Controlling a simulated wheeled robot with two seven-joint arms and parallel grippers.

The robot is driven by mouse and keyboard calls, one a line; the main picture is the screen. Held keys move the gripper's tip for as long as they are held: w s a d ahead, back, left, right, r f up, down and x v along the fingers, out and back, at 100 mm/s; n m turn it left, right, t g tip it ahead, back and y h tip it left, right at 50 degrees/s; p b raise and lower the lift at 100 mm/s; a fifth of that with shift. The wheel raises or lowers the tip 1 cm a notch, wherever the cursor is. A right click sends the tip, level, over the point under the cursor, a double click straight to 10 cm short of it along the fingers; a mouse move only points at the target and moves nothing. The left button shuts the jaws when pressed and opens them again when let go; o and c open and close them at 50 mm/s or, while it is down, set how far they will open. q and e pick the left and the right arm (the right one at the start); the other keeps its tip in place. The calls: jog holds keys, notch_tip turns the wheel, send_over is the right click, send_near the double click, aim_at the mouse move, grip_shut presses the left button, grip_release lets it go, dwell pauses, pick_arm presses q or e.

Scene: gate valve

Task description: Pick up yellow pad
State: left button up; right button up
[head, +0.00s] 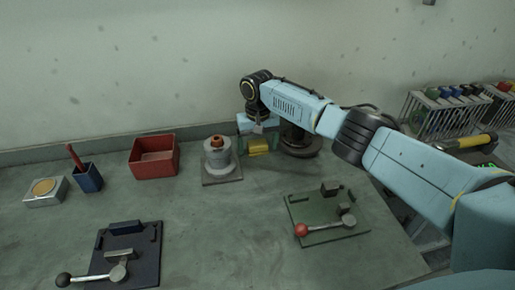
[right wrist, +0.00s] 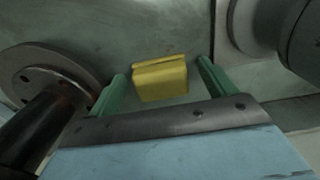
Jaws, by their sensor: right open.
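The yellow pad (head: 257,146) lies on the table near the back wall, right of the grey valve body. It also shows in the right wrist view (right wrist: 160,78) as a yellow block with a groove along its top. My right gripper (head: 259,143) is open, pointing down at the pad. In the right wrist view its two green fingers (right wrist: 160,88) stand to the left and right of the pad, with gaps on both sides. My left gripper is in neither view.
The grey valve (head: 217,158) stands close left of the pad, and a dark round flange (head: 300,145) close right. A red bin (head: 153,156), a blue cup (head: 88,178) and fixtures with a red-knobbed lever (head: 325,224) and a black-knobbed lever (head: 97,277) sit farther off. The middle table is clear.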

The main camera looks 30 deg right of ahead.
aim_at(258, 144)
jog(key=c, duration=1.1)
notch_tip(258, 144, up, 10)
jog(key=shift+r+p, duration=0.1)
jog(key=shift+p, duration=0.65)
jog(key=o, duration=0.5)
jog(key=c, duration=0.4)
jog(key=shift+a, duration=0.1)
